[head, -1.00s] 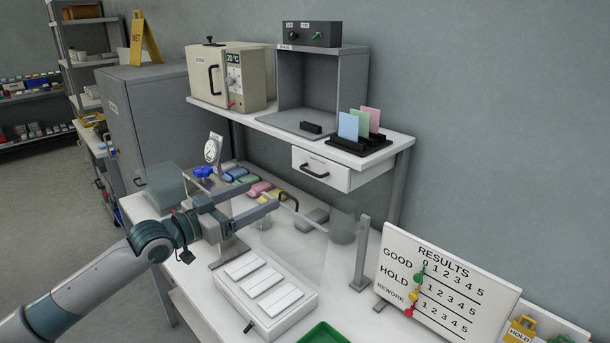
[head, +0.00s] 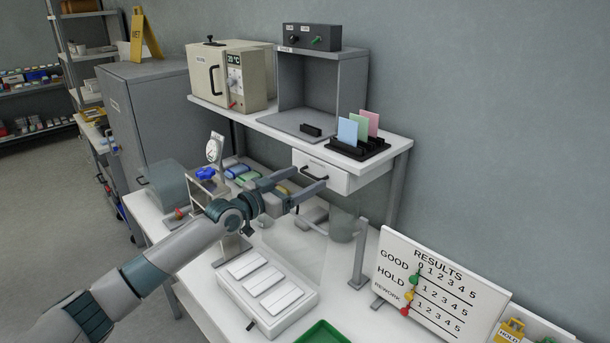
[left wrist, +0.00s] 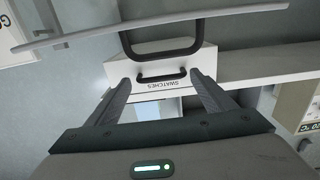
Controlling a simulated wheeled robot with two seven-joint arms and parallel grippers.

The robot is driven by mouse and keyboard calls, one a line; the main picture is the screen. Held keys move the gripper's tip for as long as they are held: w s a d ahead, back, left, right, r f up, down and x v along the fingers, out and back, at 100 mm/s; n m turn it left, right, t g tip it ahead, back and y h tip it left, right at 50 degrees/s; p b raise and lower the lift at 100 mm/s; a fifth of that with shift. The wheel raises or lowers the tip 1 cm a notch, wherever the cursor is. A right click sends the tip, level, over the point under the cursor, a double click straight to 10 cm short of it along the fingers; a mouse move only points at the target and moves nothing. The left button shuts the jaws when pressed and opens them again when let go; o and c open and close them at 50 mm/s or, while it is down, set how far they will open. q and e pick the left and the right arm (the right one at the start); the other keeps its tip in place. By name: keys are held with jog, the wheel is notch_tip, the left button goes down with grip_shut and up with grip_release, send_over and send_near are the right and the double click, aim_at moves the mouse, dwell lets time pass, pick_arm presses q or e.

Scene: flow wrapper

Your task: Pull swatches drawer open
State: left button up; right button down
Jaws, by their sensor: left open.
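The white swatches drawer (head: 337,180) hangs under the raised shelf and looks closed. Its label "SWATCHES" reads upside down in the left wrist view, where the drawer front (left wrist: 205,64) faces me. Its dark handle (left wrist: 161,76) lies ahead, between the lines of my fingers. My left gripper (head: 309,181) is open and empty, its fingers pointing at the drawer just in front of the handle. In the left wrist view the gripper (left wrist: 161,82) shows both fingers spread, with no visible contact on the handle. My right gripper is not in view.
A clear guard with a pale bar (head: 318,226) stands below my left gripper; a larger black handle (left wrist: 160,52) shows close to the wrist camera. The shelf (head: 270,128) above carries a beige oven (head: 232,80), a grey booth and a swatch rack (head: 358,150). Colored packs lie on the bench.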

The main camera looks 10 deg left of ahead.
pick_arm(q)
jog(key=shift+w+d, duration=0.4)
jog(key=shift+w, duration=0.2)
